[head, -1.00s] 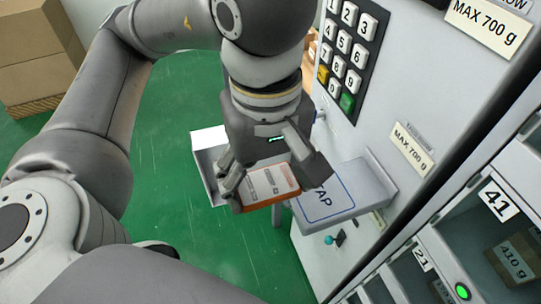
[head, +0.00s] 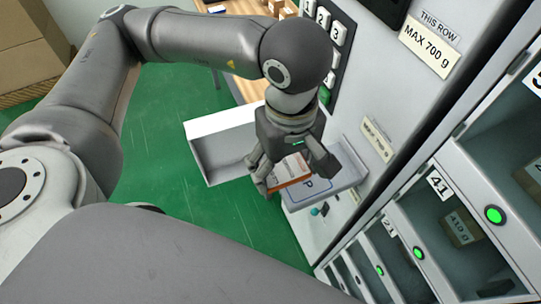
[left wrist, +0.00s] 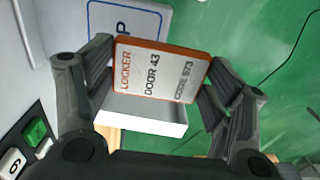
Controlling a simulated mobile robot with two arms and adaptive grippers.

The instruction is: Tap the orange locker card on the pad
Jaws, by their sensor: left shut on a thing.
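The orange-edged locker card (head: 291,170) is held in my left gripper (head: 290,174), whose fingers are shut on its two sides. In the left wrist view the card (left wrist: 160,72) faces the camera and reads "LOCKER DOOR 43", with a code line below. The grey pad (head: 340,175) with a blue outlined label juts from the machine wall. The pad (left wrist: 128,22) also shows behind the card in the left wrist view. The card overlaps the pad's near left part in the head view; I cannot tell whether they touch. My right gripper is not in view.
A white open tray (head: 222,150) is left of the pad. A keypad (head: 330,35) is on the machine wall above. Lockers with green lights, such as door 41 (head: 440,186), line the right. Cardboard boxes (head: 30,40) stand at the far left. The green floor is clear.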

